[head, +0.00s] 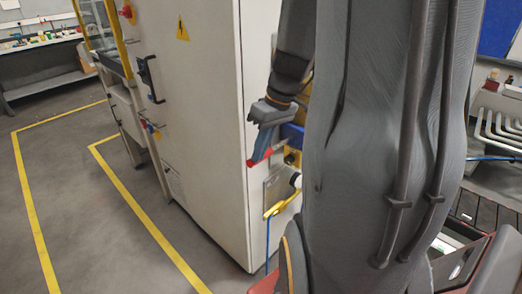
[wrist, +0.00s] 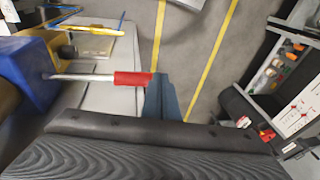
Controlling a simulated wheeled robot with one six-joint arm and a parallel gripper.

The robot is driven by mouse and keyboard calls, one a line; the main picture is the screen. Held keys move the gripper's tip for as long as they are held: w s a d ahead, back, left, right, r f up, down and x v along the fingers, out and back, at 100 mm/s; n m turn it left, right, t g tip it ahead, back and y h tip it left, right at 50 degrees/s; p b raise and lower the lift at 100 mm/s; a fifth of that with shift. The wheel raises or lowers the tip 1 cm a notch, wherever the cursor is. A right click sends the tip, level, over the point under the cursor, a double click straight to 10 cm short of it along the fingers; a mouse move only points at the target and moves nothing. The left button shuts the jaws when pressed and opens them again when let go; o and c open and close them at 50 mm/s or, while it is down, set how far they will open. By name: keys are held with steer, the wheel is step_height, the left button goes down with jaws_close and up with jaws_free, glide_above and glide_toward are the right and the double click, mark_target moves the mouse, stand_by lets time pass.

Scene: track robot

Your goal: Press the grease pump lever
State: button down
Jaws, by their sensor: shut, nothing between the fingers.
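The grease pump lever is a silver rod with a red grip (wrist: 133,78), sticking out from the blue pump body (wrist: 30,72) in the wrist view. In the head view a bit of the red grip (head: 253,161) shows beside my fingertips, and part of the blue pump (head: 292,134) shows behind my gripper. My gripper (head: 262,150) is shut and empty. In the wrist view its blue-grey fingers (wrist: 162,88) are at the free end of the red grip, very close to it. I cannot tell whether they touch.
A tall white cabinet (head: 200,110) with a black handle stands left of the pump. A yellow tool (head: 281,205) with a blue hose sits below it. Yellow lines (head: 150,215) mark the grey floor, which is clear at the left. A workbench (head: 40,50) stands behind.

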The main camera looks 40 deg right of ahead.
step_height(320, 180, up, 9)
steer(key=s+a, duration=0.1)
steer(key=s, duration=0.1)
steer(key=shift+a+b, duration=0.3)
steer(key=shift+b, duration=0.15)
stand_by(1.3)
steer(key=s+a+f+m+g+h, duration=0.1)
steer(key=s+a+f+m+h, duration=0.1)
steer(key=a+f, duration=1.1)
steer(key=shift+s+a+f+h, duration=0.15)
steer(key=shift+s+a+h, duration=0.1)
steer(key=shift+a+h, duration=0.2)
steer(key=shift+a, duration=0.15)
